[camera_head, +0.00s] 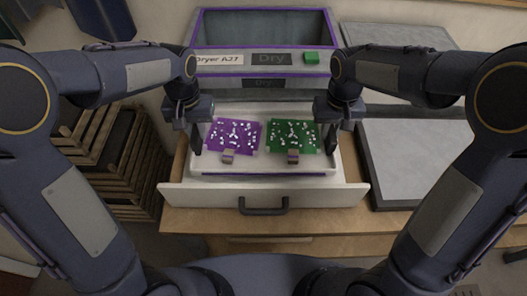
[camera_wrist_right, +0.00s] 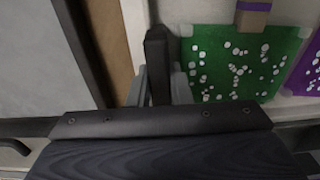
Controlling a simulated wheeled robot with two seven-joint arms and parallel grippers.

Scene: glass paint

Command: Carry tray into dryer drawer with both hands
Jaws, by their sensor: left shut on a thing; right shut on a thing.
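A pale tray (camera_head: 262,168) sits in or just above the open dryer drawer (camera_head: 215,197); I cannot tell if it touches the drawer floor. On the tray lie a purple sheet (camera_head: 232,136) and a green sheet (camera_head: 292,135), both with white spots. The green sheet (camera_wrist_right: 240,62) also shows in the right wrist view. My left gripper (camera_head: 198,143) is shut on the tray's left side. My right gripper (camera_head: 332,141) is shut on its right side; a dark finger shows in the right wrist view. The grip points are partly hidden.
The drawer has a dark handle (camera_head: 263,207) in front. Grey panels (camera_head: 410,165) lie to the right. A slatted wooden rack (camera_head: 115,165) stands left.

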